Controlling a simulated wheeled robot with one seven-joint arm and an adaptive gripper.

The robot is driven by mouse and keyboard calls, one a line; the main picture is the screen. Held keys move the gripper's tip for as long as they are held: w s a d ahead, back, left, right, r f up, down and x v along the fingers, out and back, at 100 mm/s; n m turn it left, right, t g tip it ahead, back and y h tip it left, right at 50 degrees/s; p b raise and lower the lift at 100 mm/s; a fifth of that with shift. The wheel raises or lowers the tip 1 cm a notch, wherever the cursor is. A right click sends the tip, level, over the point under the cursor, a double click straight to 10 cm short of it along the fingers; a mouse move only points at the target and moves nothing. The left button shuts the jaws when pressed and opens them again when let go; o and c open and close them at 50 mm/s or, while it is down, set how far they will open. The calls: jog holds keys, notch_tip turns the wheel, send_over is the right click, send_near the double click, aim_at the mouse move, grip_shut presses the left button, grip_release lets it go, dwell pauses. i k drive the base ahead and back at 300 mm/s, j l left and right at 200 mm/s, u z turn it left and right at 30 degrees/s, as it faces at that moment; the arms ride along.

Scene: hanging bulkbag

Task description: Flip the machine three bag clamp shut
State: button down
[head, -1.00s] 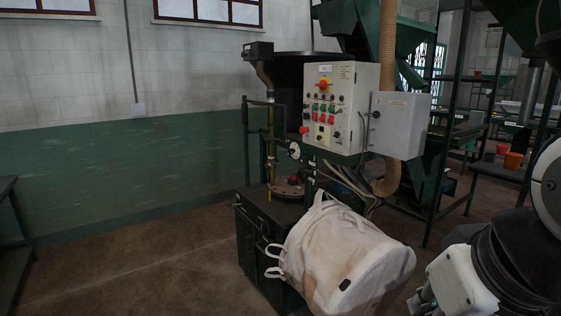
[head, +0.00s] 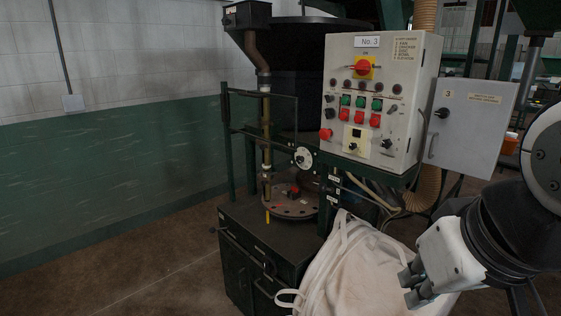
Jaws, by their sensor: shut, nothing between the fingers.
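Machine three stands ahead in the head view, its grey control panel (head: 372,100) labelled "No. 3". Below and left of the panel, a round dark flange (head: 290,210) with bolt holes and a red part on top sits on a dark cabinet (head: 262,232). A thin upright rod with a yellow tip (head: 267,216) stands at its left edge. I cannot tell for sure which part is the bag clamp or how it is set. My gripper (head: 412,288) is at the lower right, in front of the white bag (head: 350,265). It is shut and empty, apart from the flange.
The white bag with loop handles bulges at the cabinet's front right. A grey box (head: 472,125) labelled "3" is right of the panel, with a ribbed hose (head: 427,190) and cables below. Open floor (head: 130,275) lies to the left, before the green-and-white wall.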

aim_at(321, 187)
jog(key=i+j+z, duration=0.2)
jog(key=i+j, duration=0.8)
